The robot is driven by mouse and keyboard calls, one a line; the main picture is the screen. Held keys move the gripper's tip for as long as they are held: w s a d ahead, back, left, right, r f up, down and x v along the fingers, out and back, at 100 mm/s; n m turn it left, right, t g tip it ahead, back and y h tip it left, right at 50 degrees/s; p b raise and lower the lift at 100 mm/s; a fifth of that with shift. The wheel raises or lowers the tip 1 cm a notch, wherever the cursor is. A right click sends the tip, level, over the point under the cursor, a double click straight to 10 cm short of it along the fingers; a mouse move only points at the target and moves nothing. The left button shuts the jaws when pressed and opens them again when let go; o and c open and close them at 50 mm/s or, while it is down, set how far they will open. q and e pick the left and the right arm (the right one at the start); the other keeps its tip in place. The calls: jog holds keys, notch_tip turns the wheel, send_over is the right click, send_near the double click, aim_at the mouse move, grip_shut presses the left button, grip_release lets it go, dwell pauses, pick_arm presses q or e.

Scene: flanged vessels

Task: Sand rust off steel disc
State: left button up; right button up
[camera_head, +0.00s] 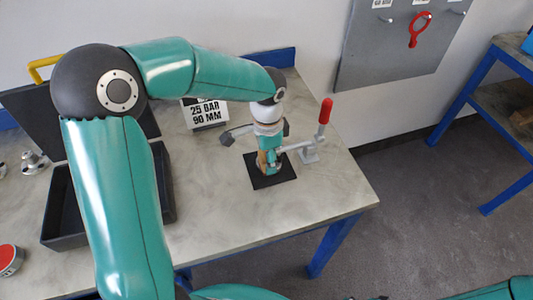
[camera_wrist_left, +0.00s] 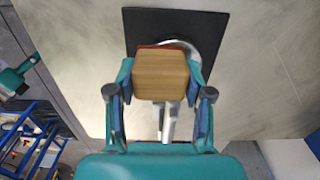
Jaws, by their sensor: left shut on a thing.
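My left gripper (camera_head: 268,155) is over the black mat (camera_head: 286,170) near the right end of the bench. In the left wrist view its fingers (camera_wrist_left: 160,88) are shut on a wooden sanding block (camera_wrist_left: 162,76) with a reddish edge. The steel disc lies on the mat under the block; only a pale curved rim (camera_wrist_left: 188,48) shows past it. Whether the block touches the disc cannot be told. A toggle clamp with an upright red handle (camera_head: 325,111) reaches toward the disc from the right. My right gripper is out of view.
A dark open case (camera_head: 68,240) stands on the bench at left, partly behind my arm. A sign reading 25 BAR 90 MM (camera_head: 206,112) stands behind. A red-topped can (camera_head: 10,258) is at far left. The front right bench top is clear.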

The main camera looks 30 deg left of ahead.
pick_arm(q)
notch_tip(320, 180, up, 2)
jog(key=shift+s+r+p, duration=0.15)
jog(key=shift+r+p, duration=0.1)
jog(key=shift+p, duration=0.6)
jog(key=shift+d+r+p, duration=0.15)
jog(key=shift+r+p, duration=2)
jog(key=shift+r, duration=0.6)
jog(key=shift+f, duration=0.15)
